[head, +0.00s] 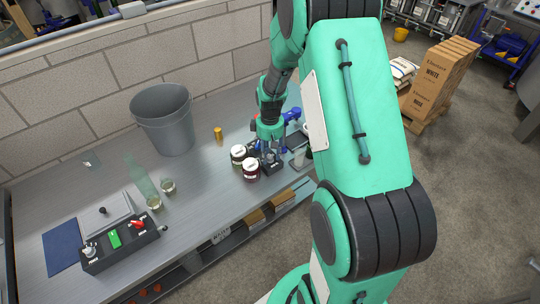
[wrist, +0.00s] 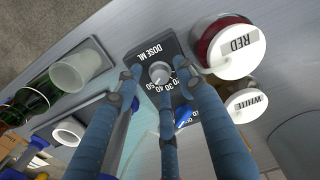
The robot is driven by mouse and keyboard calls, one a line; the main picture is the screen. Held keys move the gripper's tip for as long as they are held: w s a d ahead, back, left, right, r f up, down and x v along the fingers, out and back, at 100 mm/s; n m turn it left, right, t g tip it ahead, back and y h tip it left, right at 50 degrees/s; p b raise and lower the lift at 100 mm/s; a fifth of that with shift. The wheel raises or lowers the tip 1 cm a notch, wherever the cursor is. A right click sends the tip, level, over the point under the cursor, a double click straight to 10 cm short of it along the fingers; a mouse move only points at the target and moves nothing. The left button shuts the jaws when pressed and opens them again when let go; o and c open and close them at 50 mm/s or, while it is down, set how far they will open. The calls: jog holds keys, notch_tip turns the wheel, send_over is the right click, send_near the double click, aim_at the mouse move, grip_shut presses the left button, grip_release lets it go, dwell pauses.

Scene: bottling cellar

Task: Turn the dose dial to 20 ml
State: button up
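The dose dial (wrist: 160,72) is a small grey-white round knob on a dark box (wrist: 150,50) lettered "DOSE ML", with numbers up to 50 printed around one side. I cannot tell which number its mark points at. In the head view the dark box (head: 272,167) sits on the bench beneath my gripper (head: 268,143). In the wrist view my gripper (wrist: 160,84) has its blue fingers spread around the dial, with visible gaps between the fingertips and the knob. The fingers cover some of the numbers. A blue part (wrist: 183,117) shows on the box below the dial.
A jar labelled RED (wrist: 228,48) and a jar labelled WHITE (wrist: 246,103) stand close beside the box. A white cup (wrist: 75,72) and dark green bottles (wrist: 37,100) are on the other side. A grey bucket (head: 163,120) and switch box (head: 120,243) stand farther left.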

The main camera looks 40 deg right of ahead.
jog(key=shift+f, duration=0.1)
grip_shut()
jog(key=shift+n+p, duration=0.35)
jog(key=shift+n, duration=0.15)
jog(key=n+p, duration=0.1)
jog(key=n, duration=0.2)
jog(key=shift+n+p, duration=0.3)
jog(key=shift+p, duration=0.1)
jog(key=n+p, duration=0.1)
jog(key=n, duration=0.3)
jog(key=shift+p, duration=0.3)
jog(key=n+p, duration=0.1)
jog(key=n, duration=0.4)
jog(key=n+p, duration=0.1)
jog(key=n, duration=0.3)
